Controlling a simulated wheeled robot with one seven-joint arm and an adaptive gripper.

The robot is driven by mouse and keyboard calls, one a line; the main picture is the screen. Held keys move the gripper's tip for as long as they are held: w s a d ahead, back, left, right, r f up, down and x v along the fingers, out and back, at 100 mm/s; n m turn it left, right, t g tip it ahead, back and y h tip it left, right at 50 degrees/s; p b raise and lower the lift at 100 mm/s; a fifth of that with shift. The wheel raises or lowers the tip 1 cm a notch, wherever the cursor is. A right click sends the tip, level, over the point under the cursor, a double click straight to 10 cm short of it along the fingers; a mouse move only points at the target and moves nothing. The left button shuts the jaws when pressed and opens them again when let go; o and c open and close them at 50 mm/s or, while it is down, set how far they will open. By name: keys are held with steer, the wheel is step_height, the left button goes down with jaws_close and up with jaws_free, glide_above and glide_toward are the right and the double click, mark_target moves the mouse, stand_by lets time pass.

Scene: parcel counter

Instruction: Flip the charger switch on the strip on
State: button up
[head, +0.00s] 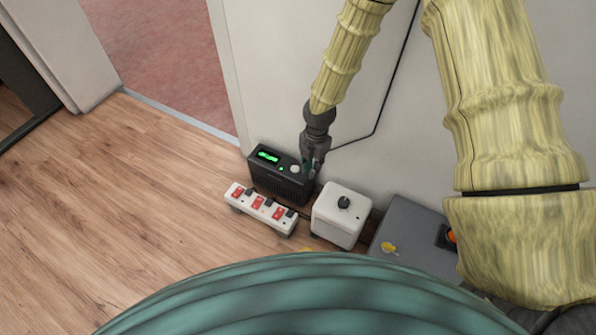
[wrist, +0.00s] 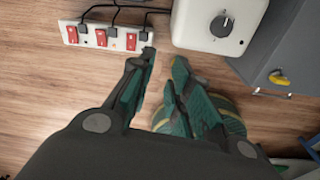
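The white power strip (head: 247,204) lies on the wood floor in front of a black box, with several red switches along it. In the wrist view the strip (wrist: 87,41) is at the upper left, with black plugs and cords behind three red switches. I cannot read any labels, so I cannot tell which switch is the charger's or how each is set. My gripper (head: 314,170) is by the wall, in front of the black box's right end in the head view. In the wrist view its fingers (wrist: 165,58) are apart with nothing between them, right of the strip's end.
The black box (head: 280,183) has a lit green display. A white box (head: 337,222) with a dark knob stands right of the strip. A grey box (head: 410,225) with a yellow knob and an orange button is further right. Open floor (head: 130,190) lies left.

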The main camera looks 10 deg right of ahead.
steer(key=s+f+m, duration=0.1)
steer(key=s, duration=0.1)
steer(key=s+a+f+m, duration=0.1)
steer(key=s+f+m, duration=0.1)
steer(key=s, duration=0.1)
steer(key=s+f+m+y, duration=0.1)
steer(key=s+m, duration=0.1)
steer(key=shift+s+a+f, duration=0.2)
steer(key=shift+s+f, duration=0.05)
steer(key=shift+s, duration=0.05)
jaws_close()
steer(key=s+d+f+m+h, duration=0.1)
steer(key=s+d+f+m, duration=0.1)
steer(key=s+m, duration=0.8)
steer(key=s+d+f+m, duration=0.3)
steer(key=s+m, duration=0.8)
steer(key=s, duration=0.3)
steer(key=shift+s+d+f+h, duration=0.15)
steer(key=shift+s+d+h, duration=0.05)
steer(key=shift+d+h, duration=0.2)
